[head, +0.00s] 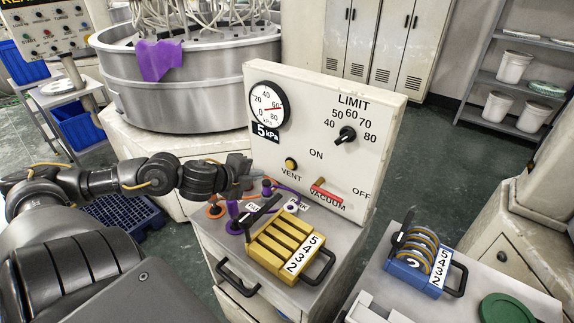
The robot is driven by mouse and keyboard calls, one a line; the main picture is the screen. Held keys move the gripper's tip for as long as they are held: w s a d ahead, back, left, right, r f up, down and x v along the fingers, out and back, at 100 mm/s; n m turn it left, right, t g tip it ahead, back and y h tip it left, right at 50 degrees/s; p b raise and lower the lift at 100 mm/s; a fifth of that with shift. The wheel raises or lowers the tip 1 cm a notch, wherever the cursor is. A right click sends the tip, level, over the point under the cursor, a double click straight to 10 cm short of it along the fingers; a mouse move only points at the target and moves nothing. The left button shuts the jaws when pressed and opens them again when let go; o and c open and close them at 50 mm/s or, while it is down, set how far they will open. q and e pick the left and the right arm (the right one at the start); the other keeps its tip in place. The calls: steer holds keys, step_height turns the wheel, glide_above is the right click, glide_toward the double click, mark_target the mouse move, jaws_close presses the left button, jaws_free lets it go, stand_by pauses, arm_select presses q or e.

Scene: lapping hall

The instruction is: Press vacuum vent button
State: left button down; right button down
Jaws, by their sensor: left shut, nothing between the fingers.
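The yellow vent button (291,164) sits on the front of the white panel (318,82), above the printed word VENT. My left gripper (259,182) is shut and empty, just left of the button and apart from it in the picture. The exact gap in depth is hard to tell. A round kPa gauge (268,104) is at the panel's upper left, its needle pointing right. The red vacuum lever (326,193) is at the lower right, between ON and OFF labels. The black limit knob (345,134) is above it. My right gripper is not in view.
Below the panel, a yellow slotted block (284,247) with a black handle stands on the cabinet top (335,232), beside purple and orange hose fittings (233,208). A blue holder with rings (418,262) stands on the right cabinet. A large metal tub (190,85) is behind.

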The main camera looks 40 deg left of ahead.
arm_select(q)
steer(key=s, duration=0.1)
steer(key=p, duration=0.1)
glide_toward(289, 166)
step_height(289, 166, down, 3)
steer(key=w, duration=0.2)
steer(key=shift+w+r+p, duration=0.15)
steer(key=shift+w+p, duration=0.55)
steer(key=shift+w, duration=1.05)
